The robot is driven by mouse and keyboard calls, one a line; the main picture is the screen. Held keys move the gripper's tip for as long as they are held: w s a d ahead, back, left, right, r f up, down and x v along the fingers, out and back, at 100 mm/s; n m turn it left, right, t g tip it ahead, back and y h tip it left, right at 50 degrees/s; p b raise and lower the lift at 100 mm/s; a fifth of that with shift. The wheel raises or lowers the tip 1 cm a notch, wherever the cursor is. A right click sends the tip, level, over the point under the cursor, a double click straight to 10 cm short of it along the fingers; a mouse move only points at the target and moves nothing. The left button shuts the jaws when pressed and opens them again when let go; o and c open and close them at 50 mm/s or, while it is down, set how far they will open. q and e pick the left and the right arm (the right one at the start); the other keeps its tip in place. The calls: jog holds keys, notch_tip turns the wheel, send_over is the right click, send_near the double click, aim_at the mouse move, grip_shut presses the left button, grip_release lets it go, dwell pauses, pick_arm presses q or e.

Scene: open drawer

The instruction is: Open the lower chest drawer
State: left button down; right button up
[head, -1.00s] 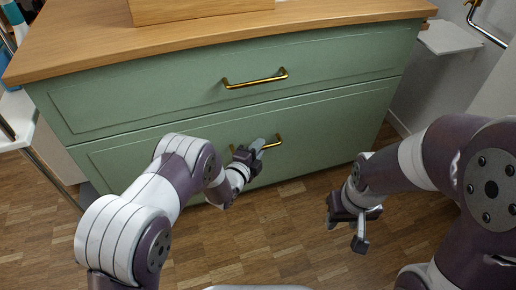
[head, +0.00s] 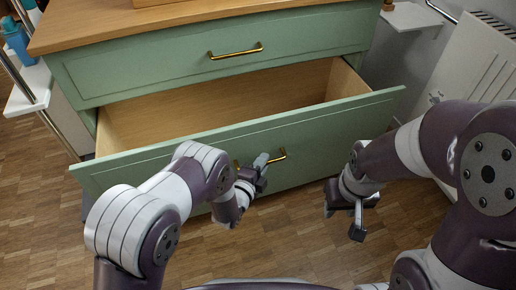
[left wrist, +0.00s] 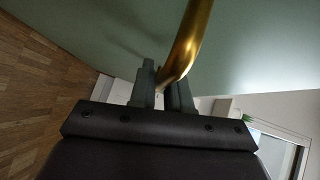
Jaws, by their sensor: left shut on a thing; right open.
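The green chest has a lower drawer (head: 330,118) that stands well open, showing its bare wooden inside (head: 215,108). Its brass handle (head: 278,156) is on the drawer front. My left gripper (head: 262,164) is shut on this handle at its left part. In the left wrist view the fingers (left wrist: 168,90) close around the end of the brass handle (left wrist: 190,40). The upper drawer (head: 215,62) is closed, with its own brass handle (head: 236,52). My right gripper (head: 343,213) is open and empty, in front of the drawer's right part above the floor.
The wooden chest top (head: 130,24) carries a wooden box at the back. A white shelf with a blue bottle (head: 16,38) stands at the left. A white radiator (head: 470,60) is at the right. The wooden floor (head: 290,235) in front is clear.

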pick_arm(q)
jog(key=shift+s+d+p, duration=0.25)
jog(key=shift+s, duration=0.55)
jog(key=shift+s+d+p, duration=0.25)
jog(key=shift+s, duration=0.6)
jog(key=shift+s+d+p, duration=0.25)
jog(key=shift+s, duration=0.55)
jog(key=c, duration=1.2)
grip_release()
jog(key=shift+p+v, duration=2.6)
jog(key=shift+v, duration=3.7)
jog(key=shift+f, duration=0.1)
